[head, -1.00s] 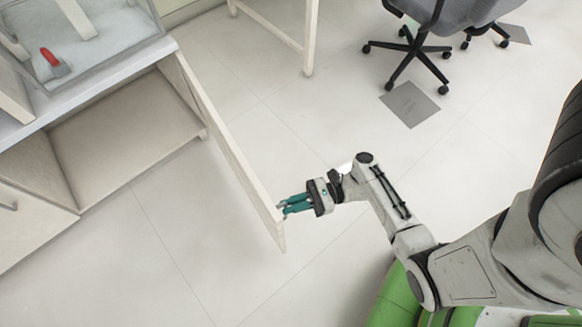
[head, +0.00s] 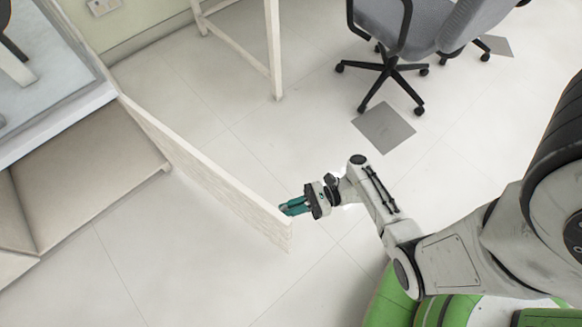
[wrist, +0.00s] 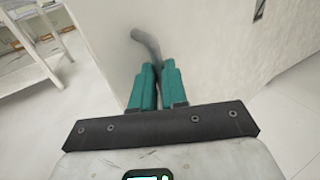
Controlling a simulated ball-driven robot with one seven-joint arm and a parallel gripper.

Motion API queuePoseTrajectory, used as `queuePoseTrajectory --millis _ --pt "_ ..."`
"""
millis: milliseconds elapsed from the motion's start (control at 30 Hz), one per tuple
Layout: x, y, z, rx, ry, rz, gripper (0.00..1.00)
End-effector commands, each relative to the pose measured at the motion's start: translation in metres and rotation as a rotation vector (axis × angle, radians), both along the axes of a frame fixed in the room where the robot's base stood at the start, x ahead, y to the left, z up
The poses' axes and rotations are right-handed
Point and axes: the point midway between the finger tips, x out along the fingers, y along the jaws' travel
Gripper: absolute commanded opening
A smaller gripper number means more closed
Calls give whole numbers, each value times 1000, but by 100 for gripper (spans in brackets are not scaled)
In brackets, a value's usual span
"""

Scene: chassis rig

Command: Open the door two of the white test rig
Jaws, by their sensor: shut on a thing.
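The white test rig (head: 62,122) stands at the left in the head view. One white door (head: 205,182) stands swung out from it, past square to its front, with the open compartment (head: 95,160) behind. I cannot read any number on the door. My gripper (head: 284,209) is at the door's free end. In the wrist view the door's face (wrist: 215,50) fills the middle, and the teal fingers (wrist: 154,72) are shut on its grey curved handle (wrist: 147,42). The fingers hide part of the handle.
A grey office chair (head: 390,65) stands at the top right, beyond a grey floor plate (head: 384,128). A white table frame (head: 273,55) stands at the top. The pale floor (head: 190,275) around the door's free end is clear.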

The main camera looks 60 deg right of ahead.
Motion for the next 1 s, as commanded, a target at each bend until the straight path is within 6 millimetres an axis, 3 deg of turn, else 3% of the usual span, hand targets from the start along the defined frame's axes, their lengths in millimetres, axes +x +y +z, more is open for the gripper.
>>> queuePoseTrajectory --millis 33,333,367,600,1000 --pt "16 -5 7 -6 -23 -20 0" --pt "17 -5 7 -6 -23 -19 0" --pt "17 -5 7 -5 -24 -18 16" --pt "16 -5 7 -5 -24 -18 38" --pt "13 -4 6 -5 -19 -16 38"
